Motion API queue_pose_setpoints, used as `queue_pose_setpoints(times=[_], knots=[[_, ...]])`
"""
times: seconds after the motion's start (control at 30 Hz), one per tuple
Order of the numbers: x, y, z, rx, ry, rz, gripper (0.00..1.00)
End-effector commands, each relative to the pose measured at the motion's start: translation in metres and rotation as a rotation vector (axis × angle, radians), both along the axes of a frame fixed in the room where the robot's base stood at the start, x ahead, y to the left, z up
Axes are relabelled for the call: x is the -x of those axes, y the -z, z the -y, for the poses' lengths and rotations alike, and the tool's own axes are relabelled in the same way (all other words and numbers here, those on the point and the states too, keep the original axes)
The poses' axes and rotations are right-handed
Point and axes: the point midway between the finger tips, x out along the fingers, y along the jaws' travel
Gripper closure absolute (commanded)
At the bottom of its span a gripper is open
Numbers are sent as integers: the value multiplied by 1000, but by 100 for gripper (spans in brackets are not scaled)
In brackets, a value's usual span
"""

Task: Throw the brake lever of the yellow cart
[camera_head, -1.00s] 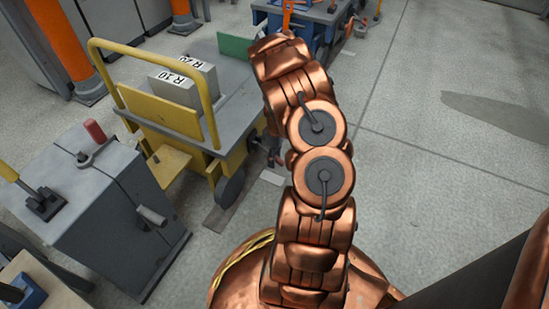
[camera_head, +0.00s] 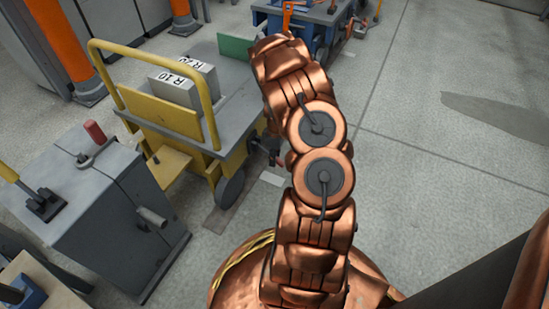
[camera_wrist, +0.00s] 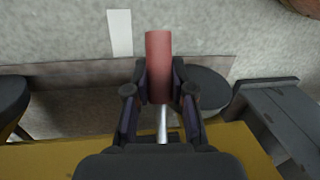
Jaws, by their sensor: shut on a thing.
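The yellow cart (camera_head: 176,116) stands left of my arm in the head view, with a tall yellow handle and a grey deck. In the wrist view its yellow edge (camera_wrist: 50,151) runs along the bottom. The brake lever (camera_wrist: 158,62) has a red cylindrical grip on a thin metal rod. My gripper (camera_wrist: 160,90) is shut on the red grip, with one finger on each side near its lower end. In the head view my gripper (camera_head: 268,150) shows small and dark at the cart's right side, partly hidden by my arm.
Grey blocks (camera_head: 185,83) marked R 10 and R 20 and a green panel (camera_head: 236,46) are on the cart. A grey cabinet (camera_head: 90,205) with its own red-gripped lever (camera_head: 95,132) stands at left. A blue cart (camera_head: 312,25) is behind. The floor at right is clear.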

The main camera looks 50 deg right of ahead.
Motion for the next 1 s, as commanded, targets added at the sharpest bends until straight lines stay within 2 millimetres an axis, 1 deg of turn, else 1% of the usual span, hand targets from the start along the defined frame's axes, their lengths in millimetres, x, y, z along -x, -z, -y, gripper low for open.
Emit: queue_pose_setpoints(times=[0.27,0.63,0.8,1.0], knots=[[1,-8,-2,6,-5,-46,100],[7,-19,-2,60,-7,-232,100],[8,-28,-1,90,-5,-328,100],[11,-32,0,110,-1,-382,100]])
